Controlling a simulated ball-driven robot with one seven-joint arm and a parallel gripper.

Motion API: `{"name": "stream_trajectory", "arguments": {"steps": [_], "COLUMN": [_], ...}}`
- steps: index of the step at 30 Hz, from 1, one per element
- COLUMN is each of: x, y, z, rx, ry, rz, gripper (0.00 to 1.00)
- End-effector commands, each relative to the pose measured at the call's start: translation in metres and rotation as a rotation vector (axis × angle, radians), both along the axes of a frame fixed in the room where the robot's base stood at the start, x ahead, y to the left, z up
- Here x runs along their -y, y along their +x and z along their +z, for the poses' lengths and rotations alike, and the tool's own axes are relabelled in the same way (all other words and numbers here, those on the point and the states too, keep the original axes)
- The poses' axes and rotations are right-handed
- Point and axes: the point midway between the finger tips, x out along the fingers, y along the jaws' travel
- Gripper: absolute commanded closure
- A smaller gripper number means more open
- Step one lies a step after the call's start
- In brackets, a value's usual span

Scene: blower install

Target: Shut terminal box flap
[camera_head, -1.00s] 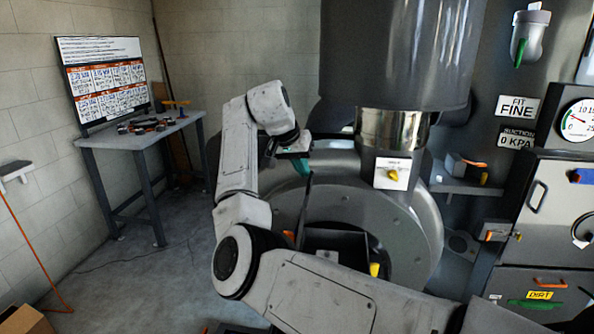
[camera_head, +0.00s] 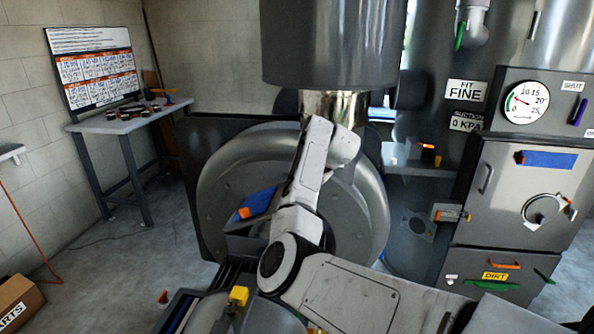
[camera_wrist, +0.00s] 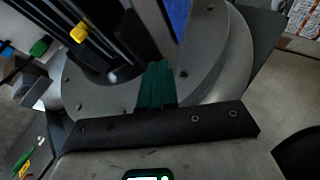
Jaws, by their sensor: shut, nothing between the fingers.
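A blue panel (camera_head: 262,202) with an orange tab (camera_head: 244,212) lies tilted against the front of the round grey blower housing (camera_head: 212,200). It looks like the terminal box flap, above a dark box (camera_head: 240,243) partly hidden by my arm. I cannot tell whether the flap is fully closed. A blue surface (camera_wrist: 178,14) also shows at the top of the wrist view, just beyond my fingers. My gripper (camera_wrist: 158,68) has its green fingers together, with nothing between them. In the head view my gripper is hidden behind my arm.
A yellow block (camera_head: 238,296) sits on machinery at the front. A grey cabinet (camera_head: 520,215) with a gauge (camera_head: 526,103) stands right. A workbench (camera_head: 130,122) stands at the back left, and a cardboard box (camera_head: 18,300) is at lower left. The floor between is mostly clear.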

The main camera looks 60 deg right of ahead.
Motion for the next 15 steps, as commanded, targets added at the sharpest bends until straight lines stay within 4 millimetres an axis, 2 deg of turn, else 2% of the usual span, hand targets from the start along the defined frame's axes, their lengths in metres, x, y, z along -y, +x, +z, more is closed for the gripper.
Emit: {"name": "stream_trajectory", "arguments": {"steps": [1,9,13,15], "x": [0.002,0.01,0.011,0.011], "y": [-0.007,-0.028,-0.033,-0.031], "z": [-0.016,-0.067,-0.086,-0.081], "rx": [0.038,0.252,0.33,0.337], "ry": [0.015,0.089,0.117,0.115], "rz": [-0.004,-0.003,-0.001,0.002], "gripper": [1.0,1.0,1.0,1.0]}}
